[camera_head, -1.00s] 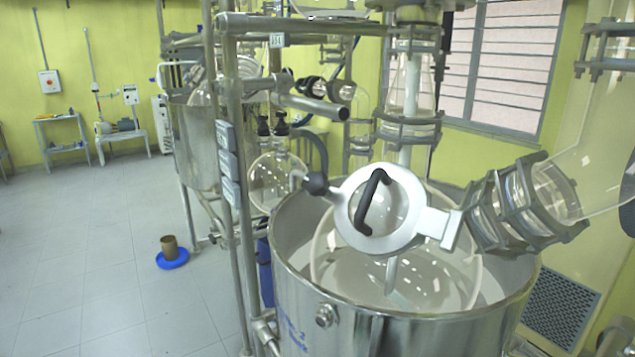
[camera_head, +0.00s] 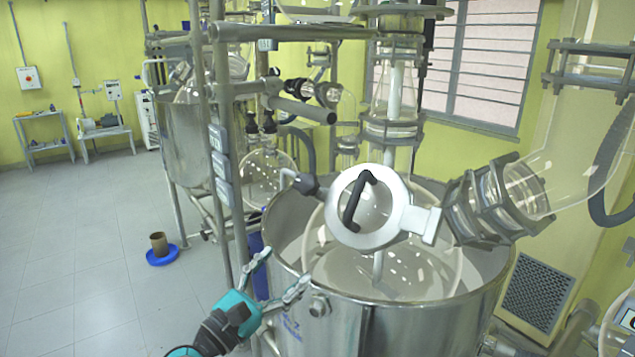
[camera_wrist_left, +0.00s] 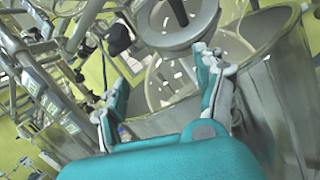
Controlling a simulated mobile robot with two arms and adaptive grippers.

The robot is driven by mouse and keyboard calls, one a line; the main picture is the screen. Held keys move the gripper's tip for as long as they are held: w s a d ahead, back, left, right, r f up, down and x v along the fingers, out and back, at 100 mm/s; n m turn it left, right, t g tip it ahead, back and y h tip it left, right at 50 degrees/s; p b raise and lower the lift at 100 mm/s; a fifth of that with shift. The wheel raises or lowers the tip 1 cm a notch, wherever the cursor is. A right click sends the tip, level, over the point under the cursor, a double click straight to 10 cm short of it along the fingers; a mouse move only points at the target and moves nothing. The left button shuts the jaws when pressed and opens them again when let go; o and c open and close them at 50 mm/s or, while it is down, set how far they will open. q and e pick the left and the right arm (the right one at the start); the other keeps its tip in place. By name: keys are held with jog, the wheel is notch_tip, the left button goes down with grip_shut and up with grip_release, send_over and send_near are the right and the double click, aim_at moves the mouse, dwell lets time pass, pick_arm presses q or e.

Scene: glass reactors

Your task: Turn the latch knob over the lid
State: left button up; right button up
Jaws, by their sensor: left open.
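The round lid (camera_head: 368,207) is a white ring with a glass centre and a black curved handle (camera_head: 357,201). It sits over the port of the glass reactor vessel. The latch knob (camera_head: 305,184) is a dark knob at the lid's left edge, next to a bent light rod. My left gripper (camera_head: 279,276) is teal, open and empty, below and left of the lid and knob, beside the steel vessel's rim. In the left wrist view its fingers (camera_wrist_left: 160,85) are spread, with the lid (camera_wrist_left: 178,22) above them and a dark knob (camera_wrist_left: 118,40) at upper left. My right gripper is not in view.
The steel vessel (camera_head: 400,318) stands in front. Vertical frame pipes (camera_head: 232,150) rise to the left of the lid. A clamped glass elbow (camera_head: 500,200) lies to the right. The floor (camera_head: 80,240) on the left is mostly open, with a blue dish (camera_head: 162,256).

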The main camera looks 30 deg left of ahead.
aim_at(303, 186)
pick_arm(q)
jog(key=a+r+n+t+y, duration=0.2)
jog(key=a+r+n+y, duration=0.15)
jog(key=n, duration=0.25)
jog(key=shift+h, duration=0.45)
jog(key=p+x, duration=0.2)
jog(key=x, duration=0.3)
jog(key=p+x, duration=0.2)
jog(key=x, duration=0.3)
jog(key=r+p+x, duration=0.1)
jog(key=p+x, duration=0.1)
jog(key=x, duration=0.3)
jog(key=shift+s+a, duration=0.2)
jog(key=shift+a, duration=0.15)
jog(key=shift+x, duration=0.75)
jog(key=shift+f, duration=0.1)
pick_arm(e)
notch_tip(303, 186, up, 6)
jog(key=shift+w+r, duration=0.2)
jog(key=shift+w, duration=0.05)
pick_arm(q)
jog(key=shift+c, duration=0.2)
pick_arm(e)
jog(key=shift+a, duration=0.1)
pick_arm(q)
jog(key=c, duration=1.2)
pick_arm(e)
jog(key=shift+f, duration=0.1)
